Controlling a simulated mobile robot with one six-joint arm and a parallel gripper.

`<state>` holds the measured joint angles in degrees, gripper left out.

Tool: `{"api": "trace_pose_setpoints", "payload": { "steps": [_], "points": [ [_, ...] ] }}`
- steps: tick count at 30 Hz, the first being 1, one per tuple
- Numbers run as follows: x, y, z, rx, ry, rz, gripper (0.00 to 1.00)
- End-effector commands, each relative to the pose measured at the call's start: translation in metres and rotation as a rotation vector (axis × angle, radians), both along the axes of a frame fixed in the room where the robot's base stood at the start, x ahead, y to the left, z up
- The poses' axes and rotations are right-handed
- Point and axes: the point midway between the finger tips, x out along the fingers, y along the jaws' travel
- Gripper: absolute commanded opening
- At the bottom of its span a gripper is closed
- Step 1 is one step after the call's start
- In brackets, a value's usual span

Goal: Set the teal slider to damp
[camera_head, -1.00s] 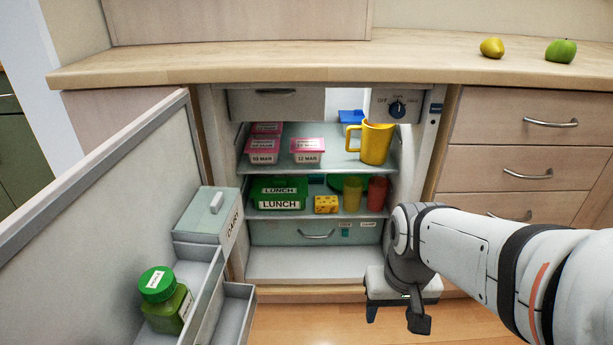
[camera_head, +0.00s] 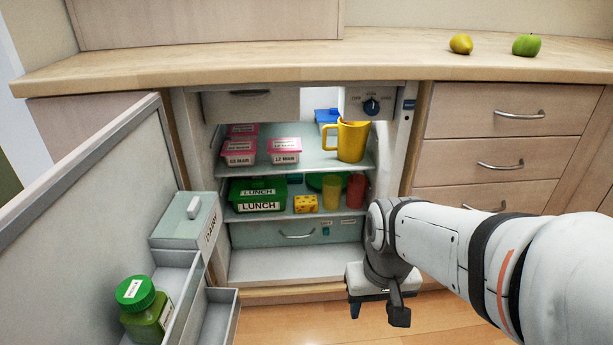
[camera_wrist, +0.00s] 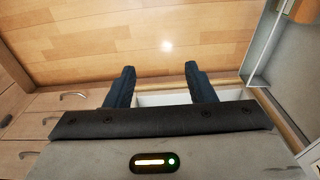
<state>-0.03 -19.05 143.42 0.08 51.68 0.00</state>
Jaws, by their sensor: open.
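The teal slider (camera_head: 326,231) is a small tab on the front of the drawer (camera_head: 285,235) at the bottom of the open fridge. Two small pale labels sit above it, one near it and one to its right; their words are too small to read. My gripper (camera_head: 376,312) is open and empty, low in front of the fridge's right side, below and to the right of the slider. In the wrist view my gripper (camera_wrist: 160,75) shows two dark fingers apart, pointing toward the wooden floor. The slider cannot be made out there.
The open fridge door (camera_head: 90,200) stands at the left, with a dairy box (camera_head: 185,220) and a green jar (camera_head: 145,310) on it. Shelves above the drawer hold pink-lidded boxes, a yellow jug (camera_head: 352,142) and cups. Closed drawers (camera_head: 485,150) are at the right. Floor in front is clear.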

Motion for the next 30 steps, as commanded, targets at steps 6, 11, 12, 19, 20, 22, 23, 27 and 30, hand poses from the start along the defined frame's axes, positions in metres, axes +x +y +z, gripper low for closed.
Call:
{"api": "trace_pose_setpoints", "payload": {
  "steps": [6, 11, 12, 19, 20, 22, 23, 27, 30],
  "points": [
    [0.054, 0.0, -0.011, 0.0, -0.091, -0.001, 0.31],
    [0.135, 0.0, -0.025, 0.0, -0.244, 0.0, 0.31],
    [0.156, 0.001, -0.03, 0.0, -0.286, 0.001, 0.31],
    [0.262, 0.002, -0.068, 0.001, -0.516, 0.002, 0.31],
    [0.275, 0.002, -0.074, 0.001, -0.547, 0.002, 0.31],
    [0.302, 0.002, -0.088, 0.001, -0.618, 0.002, 0.31],
    [0.313, 0.002, -0.094, 0.001, -0.647, 0.003, 0.31],
    [0.359, 0.003, -0.125, 0.002, -0.789, 0.003, 0.31],
    [0.385, 0.003, -0.149, 0.001, -0.89, 0.004, 0.31]
  ]
}}
